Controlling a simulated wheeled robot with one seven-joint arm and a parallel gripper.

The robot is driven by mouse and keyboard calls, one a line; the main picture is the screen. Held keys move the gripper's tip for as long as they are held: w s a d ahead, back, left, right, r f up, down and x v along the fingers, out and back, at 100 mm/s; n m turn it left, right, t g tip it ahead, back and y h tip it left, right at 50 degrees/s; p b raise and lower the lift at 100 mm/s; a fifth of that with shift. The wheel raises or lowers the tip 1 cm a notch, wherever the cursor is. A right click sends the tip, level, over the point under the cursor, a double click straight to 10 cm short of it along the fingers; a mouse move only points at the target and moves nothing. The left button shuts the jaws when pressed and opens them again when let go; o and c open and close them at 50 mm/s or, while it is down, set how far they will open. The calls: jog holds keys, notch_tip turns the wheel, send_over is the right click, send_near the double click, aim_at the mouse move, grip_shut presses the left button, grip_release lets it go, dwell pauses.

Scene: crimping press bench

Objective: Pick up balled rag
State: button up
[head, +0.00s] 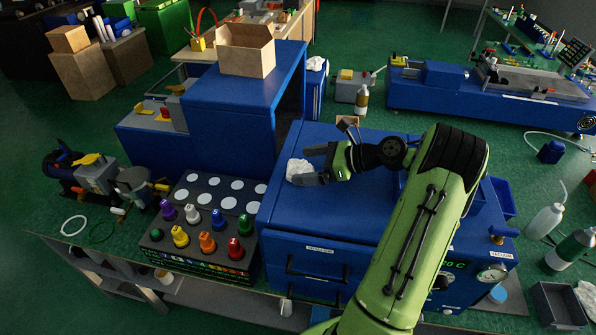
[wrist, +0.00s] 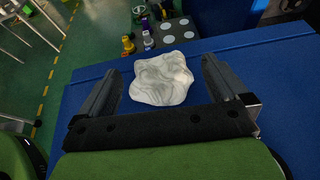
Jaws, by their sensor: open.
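The balled rag (head: 299,167) is a crumpled white cloth on top of the blue oven-like box (head: 330,214), near its left edge. In the wrist view the rag (wrist: 161,78) shows whole, pale grey-white with folds. My gripper (head: 314,166) is low over the box top, its two dark fingers spread on either side of the rag. In the wrist view my gripper (wrist: 160,85) is open, with a gap between each finger and the rag. The head view partly hides the rag behind a finger.
A control panel (head: 204,222) with coloured knobs and white discs stands left of the box. A taller blue cabinet (head: 232,113) bearing an open cardboard box (head: 246,50) stands behind. Another white rag (head: 316,64) lies farther back.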

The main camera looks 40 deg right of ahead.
aim_at(288, 167)
jog(key=x, duration=0.4)
jog(key=shift+a+r, duration=0.1)
jog(key=shift+a, duration=0.2)
jog(key=shift+w, duration=0.2)
jog(key=shift+s, duration=0.15)
jog(key=c, duration=0.9)
